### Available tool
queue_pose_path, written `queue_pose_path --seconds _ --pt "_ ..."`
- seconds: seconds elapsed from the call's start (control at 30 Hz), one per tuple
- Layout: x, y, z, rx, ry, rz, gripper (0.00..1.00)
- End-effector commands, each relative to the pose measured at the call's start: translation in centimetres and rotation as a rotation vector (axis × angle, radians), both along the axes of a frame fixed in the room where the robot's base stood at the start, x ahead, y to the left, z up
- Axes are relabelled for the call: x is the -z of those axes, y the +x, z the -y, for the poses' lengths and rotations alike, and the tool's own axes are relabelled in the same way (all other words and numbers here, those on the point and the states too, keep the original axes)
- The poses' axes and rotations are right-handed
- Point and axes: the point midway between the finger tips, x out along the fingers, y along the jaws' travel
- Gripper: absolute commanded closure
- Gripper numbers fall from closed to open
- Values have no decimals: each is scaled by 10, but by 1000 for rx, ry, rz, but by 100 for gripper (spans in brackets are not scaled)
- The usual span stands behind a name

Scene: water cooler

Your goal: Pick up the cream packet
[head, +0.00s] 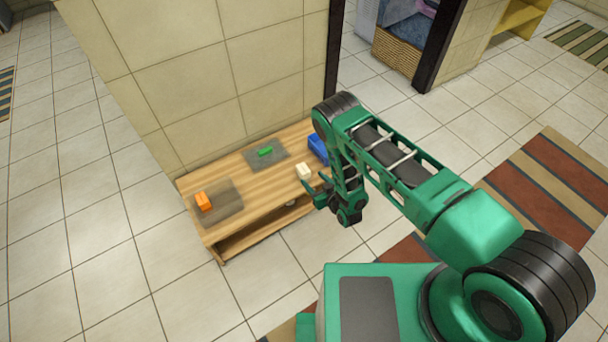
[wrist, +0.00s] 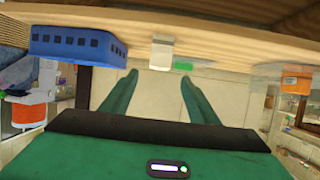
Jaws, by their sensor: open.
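The cream packet (head: 303,171) is a small pale block standing on the wooden bench (head: 240,237), near its right end and front edge. It also shows in the wrist view (wrist: 161,55), at the top centre, hanging from the bench top because that view looks upside down. My gripper (head: 317,193) is just in front of the packet, by the bench's front edge. In the wrist view my gripper's two green fingers (wrist: 158,80) are spread apart with nothing between them. The packet appears beyond the fingertips, between their lines and apart from them.
A blue basket (head: 318,149) stands right of the packet, close to my arm. A green item (head: 265,151) lies on a grey mat (head: 281,157) behind. An orange item (head: 203,201) sits on a brownish mat (head: 229,207) at the left. A tiled wall (head: 200,70) backs the bench.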

Motion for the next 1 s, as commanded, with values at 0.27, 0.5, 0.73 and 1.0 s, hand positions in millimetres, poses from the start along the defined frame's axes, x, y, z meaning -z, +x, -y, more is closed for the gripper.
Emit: queue_pose_path --seconds 0.27,0.5,0.73,1.0 --pt "15 32 -17 2 2 0 45" --pt "20 45 -24 1 -1 -1 45" --pt "33 71 -38 2 0 0 45" --pt "37 80 -44 1 0 -1 45"
